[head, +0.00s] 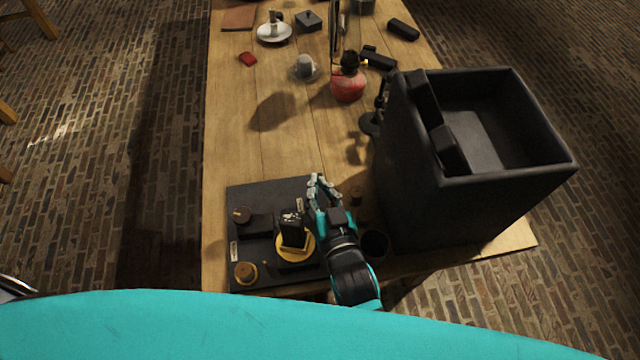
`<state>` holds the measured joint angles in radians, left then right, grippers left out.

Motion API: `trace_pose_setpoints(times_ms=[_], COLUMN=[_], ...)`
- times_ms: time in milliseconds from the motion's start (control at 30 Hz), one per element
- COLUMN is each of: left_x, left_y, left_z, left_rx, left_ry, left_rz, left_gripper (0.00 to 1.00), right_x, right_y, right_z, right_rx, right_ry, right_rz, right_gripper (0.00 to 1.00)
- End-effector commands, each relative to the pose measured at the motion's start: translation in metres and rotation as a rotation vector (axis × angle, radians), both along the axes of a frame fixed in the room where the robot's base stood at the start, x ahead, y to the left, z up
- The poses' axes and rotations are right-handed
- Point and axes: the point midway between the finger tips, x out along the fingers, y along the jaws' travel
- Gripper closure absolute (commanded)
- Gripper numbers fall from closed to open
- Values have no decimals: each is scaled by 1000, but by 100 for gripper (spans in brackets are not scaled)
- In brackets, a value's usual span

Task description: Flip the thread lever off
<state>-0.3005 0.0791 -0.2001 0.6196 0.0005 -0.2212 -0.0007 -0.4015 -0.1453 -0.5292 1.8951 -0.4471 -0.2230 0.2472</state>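A dark control board (240,197) lies flat at the near end of the wooden table. On it, a black upright block with pale marks on top (293,232) stands over a round yellow disc (296,257). A brown knob (241,215) is at the upper left, beside a low black box (259,226). A second brown knob on a yellow base (244,271) is at the lower left. I cannot tell which part is the thread lever. My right gripper (322,187) is over the board's right side, right of the block. Its finger gap is too small to judge. My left gripper is out of view.
A large black open-topped bin (430,215) stands close right of my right arm. A dark cup (374,244) is near my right wrist. The table's middle left is clear.

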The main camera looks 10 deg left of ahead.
Motion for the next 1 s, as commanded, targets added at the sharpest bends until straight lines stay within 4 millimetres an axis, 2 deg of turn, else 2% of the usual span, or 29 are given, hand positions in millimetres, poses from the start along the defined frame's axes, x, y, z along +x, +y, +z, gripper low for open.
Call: trace_pose_setpoints(times_ms=[167, 267, 700, 800, 1000], left_x=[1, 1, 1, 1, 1], left_y=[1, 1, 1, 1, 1], left_z=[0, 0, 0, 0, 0], left_rx=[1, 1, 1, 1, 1], left_ry=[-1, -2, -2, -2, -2], left_rz=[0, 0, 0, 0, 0], left_gripper=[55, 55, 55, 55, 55], right_x=[-1, -10, -88, -100, -109], right_y=[-1, -5, -38, -43, -47], right_z=[0, 1, 17, 19, 22], right_rx=[-1, -1, 1, 0, -1], right_ry=[-1, 1, 1, 1, -1], right_rz=[-2, -2, 0, 0, 0], right_gripper=[100, 100, 100, 100, 100])
